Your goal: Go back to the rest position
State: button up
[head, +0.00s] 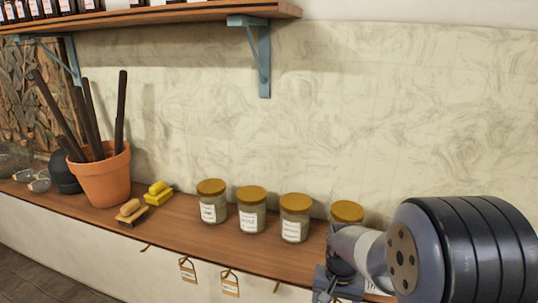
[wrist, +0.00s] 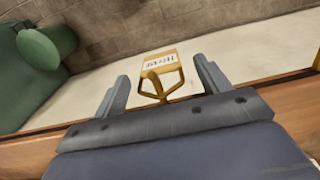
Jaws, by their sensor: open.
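My gripper (head: 322,285) is at the lower right of the head view, by the front edge of the wooden shelf, partly hidden by my own arm. In the wrist view its two fingers (wrist: 162,78) are spread apart and nothing is clamped between them. A yellow-framed tag with a white label (wrist: 160,65) shows between and beyond the fingers. I cannot tell how far the tag is from the fingertips.
Several gold-lidded jars (head: 251,210) stand on the wooden shelf (head: 180,221); the rightmost (head: 347,211) is just behind my gripper. A terracotta pot (head: 103,177) with dark rods and brushes (head: 132,212) stand left. Tags (head: 230,284) hang below the shelf edge. An upper shelf (head: 170,14) is above.

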notch_tip(320, 180, down, 2)
jog(key=shift+f, duration=0.1)
jog(key=shift+s+r+p, duration=0.1)
jog(key=shift+r+p, duration=0.2)
jog(key=shift+r, duration=0.15)
jog(key=shift+s, duration=0.15)
